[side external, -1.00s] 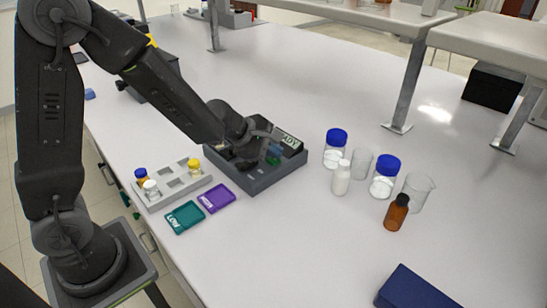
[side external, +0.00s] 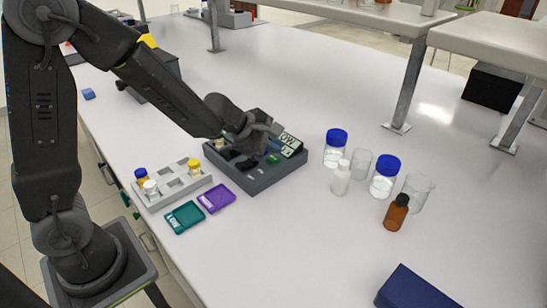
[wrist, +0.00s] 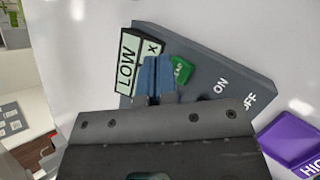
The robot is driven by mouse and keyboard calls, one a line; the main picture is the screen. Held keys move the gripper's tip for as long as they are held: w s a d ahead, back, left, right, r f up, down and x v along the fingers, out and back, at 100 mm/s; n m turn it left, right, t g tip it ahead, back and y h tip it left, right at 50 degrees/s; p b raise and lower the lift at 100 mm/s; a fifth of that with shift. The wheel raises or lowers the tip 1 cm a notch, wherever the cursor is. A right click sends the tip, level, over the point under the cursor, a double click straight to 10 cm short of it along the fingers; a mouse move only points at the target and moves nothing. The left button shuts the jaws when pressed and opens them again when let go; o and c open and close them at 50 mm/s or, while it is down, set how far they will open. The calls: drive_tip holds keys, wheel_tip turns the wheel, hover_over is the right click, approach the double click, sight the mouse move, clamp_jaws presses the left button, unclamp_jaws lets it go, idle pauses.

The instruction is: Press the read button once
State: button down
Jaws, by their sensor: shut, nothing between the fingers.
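The membrane rig is a dark grey box (side external: 262,183) on the bench, also in the wrist view (wrist: 215,60). Its green button (side external: 273,160) carries small lettering I cannot fully read; it also shows in the wrist view (wrist: 181,70). A pale display (side external: 290,145) sits beside it, reading "LOW" with an "X" in the wrist view (wrist: 138,60). My gripper (side external: 272,145) is shut and empty, its blue fingertips (wrist: 157,62) over the rig between display and button. They appear raised above the button, beside it in the wrist view.
A grey vial rack (side external: 172,182), a teal tile (side external: 184,217) and a purple tile (side external: 216,198) lie left of the rig. Blue-capped jars (side external: 384,176), beakers, a white bottle and a brown bottle (side external: 396,212) stand right. The front bench is mostly clear.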

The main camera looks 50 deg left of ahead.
sight(273, 159)
drive_tip(key=shift+r, duration=0.15)
drive_tip(key=shift+r, duration=2.4)
